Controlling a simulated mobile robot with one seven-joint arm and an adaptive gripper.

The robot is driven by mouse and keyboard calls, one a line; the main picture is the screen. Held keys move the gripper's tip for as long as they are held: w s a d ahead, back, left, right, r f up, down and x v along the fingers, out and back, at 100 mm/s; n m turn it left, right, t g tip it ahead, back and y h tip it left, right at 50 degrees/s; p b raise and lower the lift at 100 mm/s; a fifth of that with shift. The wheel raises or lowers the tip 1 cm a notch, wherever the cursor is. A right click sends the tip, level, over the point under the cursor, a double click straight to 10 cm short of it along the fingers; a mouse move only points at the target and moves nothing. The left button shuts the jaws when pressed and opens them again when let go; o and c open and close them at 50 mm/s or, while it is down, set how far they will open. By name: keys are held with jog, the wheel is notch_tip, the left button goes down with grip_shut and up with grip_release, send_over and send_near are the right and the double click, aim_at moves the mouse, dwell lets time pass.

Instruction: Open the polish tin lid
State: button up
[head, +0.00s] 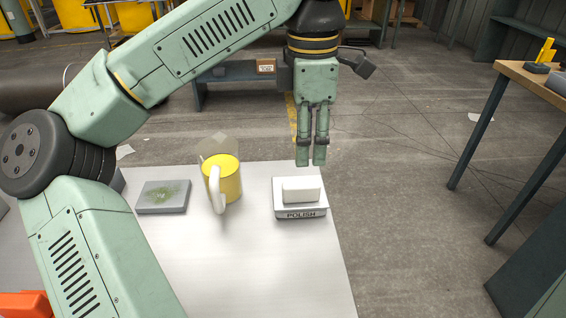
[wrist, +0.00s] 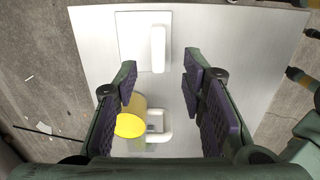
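The polish tin (head: 301,213) is a white box with a dark "POLISH" label on its front, standing near the right edge of the white table. Its lid (head: 283,183) is on, with a raised white block-shaped handle (head: 301,191) on top. In the wrist view the lid (wrist: 132,35) and its upright bar handle (wrist: 158,48) lie beyond the fingertips, near the top. My gripper (head: 311,162) hangs pointing down above and behind the tin in the head view. In the wrist view my gripper (wrist: 160,80) has its fingers wide apart with nothing between the tips. It does not touch the tin.
A grey pad (head: 163,197) with a greenish patch lies farther left. The white table (head: 250,270) is clear in front.

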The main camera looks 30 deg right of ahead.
aim_at(304, 184)
jog(key=shift+w+f, duration=0.1)
jog(key=shift+w, duration=0.15)
jog(key=shift+a+f, duration=0.1)
jog(key=shift+f, duration=0.25)
notch_tip(304, 184, down, 10)
jog(key=shift+s+r, duration=0.1)
jog(key=shift+s, duration=0.05)
jog(key=shift+c, duration=0.4)
grip_shut()
